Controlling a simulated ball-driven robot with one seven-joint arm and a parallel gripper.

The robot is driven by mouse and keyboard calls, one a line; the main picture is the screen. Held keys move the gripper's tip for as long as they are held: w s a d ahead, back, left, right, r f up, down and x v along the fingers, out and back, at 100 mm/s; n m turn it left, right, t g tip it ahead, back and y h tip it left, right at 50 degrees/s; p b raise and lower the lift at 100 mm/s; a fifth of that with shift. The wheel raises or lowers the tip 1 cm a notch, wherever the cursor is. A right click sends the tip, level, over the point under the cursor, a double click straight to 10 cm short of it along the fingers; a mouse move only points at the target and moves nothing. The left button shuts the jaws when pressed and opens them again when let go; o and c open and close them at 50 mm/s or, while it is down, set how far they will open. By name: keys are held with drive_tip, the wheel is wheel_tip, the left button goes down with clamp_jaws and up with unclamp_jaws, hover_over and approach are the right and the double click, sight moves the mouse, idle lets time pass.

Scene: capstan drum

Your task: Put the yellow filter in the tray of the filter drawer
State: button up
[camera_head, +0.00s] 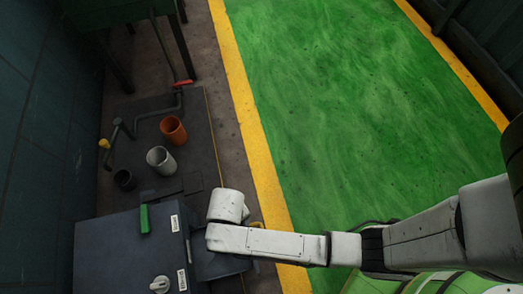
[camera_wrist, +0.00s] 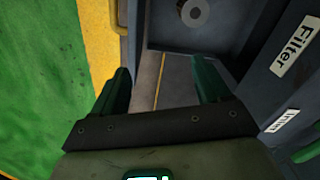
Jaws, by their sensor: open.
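A pulled-out drawer (camera_wrist: 182,47) shows at the top of the wrist view, beside a cabinet face with a "Filter" label (camera_wrist: 292,48). A pale grey ring-shaped piece (camera_wrist: 194,12) is in it. In the head view the drawer (camera_head: 218,266) juts from the cabinet's right side, partly under my arm. My gripper (camera_wrist: 161,88) is open, its two dark green fingers apart with nothing between them, just short of the drawer in the wrist view. In the head view my arm hides it. I cannot make out a yellow filter in either view.
The dark cabinet (camera_head: 122,250) has a green block (camera_head: 144,219) and a white knob (camera_head: 160,284) on top. Orange (camera_head: 173,130), pale grey (camera_head: 160,160) and dark (camera_head: 125,180) cylinders stand behind it, near pipes (camera_head: 158,112). The green floor (camera_head: 340,110) is clear.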

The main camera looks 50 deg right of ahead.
drive_tip(key=s+d+r+n, duration=0.1)
drive_tip(key=s+d+r, duration=0.3)
drive_tip(key=d+r, duration=0.3)
drive_tip(key=s+d+r+n, duration=0.2)
drive_tip(key=s+d+r, duration=0.3)
drive_tip(key=d+r, duration=0.3)
drive_tip(key=d, duration=0.3)
drive_tip(key=shift+t, duration=0.4)
drive_tip(key=shift+s+r, duration=0.1)
